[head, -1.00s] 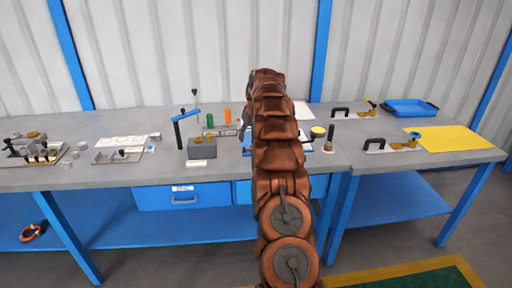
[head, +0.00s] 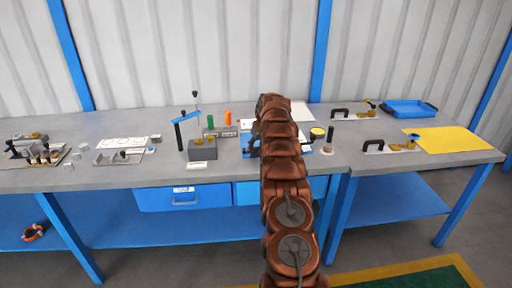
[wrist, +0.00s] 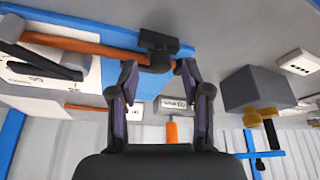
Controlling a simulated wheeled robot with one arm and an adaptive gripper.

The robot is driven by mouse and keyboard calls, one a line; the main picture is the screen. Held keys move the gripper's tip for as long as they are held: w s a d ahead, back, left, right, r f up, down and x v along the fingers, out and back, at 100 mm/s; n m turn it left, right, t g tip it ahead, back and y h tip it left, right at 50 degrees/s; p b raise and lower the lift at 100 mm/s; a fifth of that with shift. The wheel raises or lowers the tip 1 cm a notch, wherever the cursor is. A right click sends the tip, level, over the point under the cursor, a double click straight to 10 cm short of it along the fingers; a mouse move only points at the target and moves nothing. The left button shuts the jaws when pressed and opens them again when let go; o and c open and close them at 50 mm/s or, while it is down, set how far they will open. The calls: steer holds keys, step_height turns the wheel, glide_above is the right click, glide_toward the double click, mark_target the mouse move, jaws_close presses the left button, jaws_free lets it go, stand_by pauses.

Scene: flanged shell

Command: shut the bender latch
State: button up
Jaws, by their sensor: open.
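In the wrist view an orange bar (wrist: 85,45) crosses from the left toward my jaws, beside a dark block (wrist: 160,40) and a blue plate (wrist: 150,85). I take this for the bender; I cannot tell which part is its latch or how it is set. In the head view my arm hides my gripper and most of the bender, leaving only a blue edge (head: 246,146) showing.
A grey block (head: 203,148) with a blue arm above stands left of my arm, also in the wrist view (wrist: 255,90). Green (head: 210,121) and orange (head: 228,118) cylinders stand behind. Clamps (head: 376,147) and a yellow sheet (head: 455,139) lie right.

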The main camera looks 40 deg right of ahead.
steer(key=shift+x, duration=1.05)
steer(key=shift+c, duration=0.2)
jaws_close()
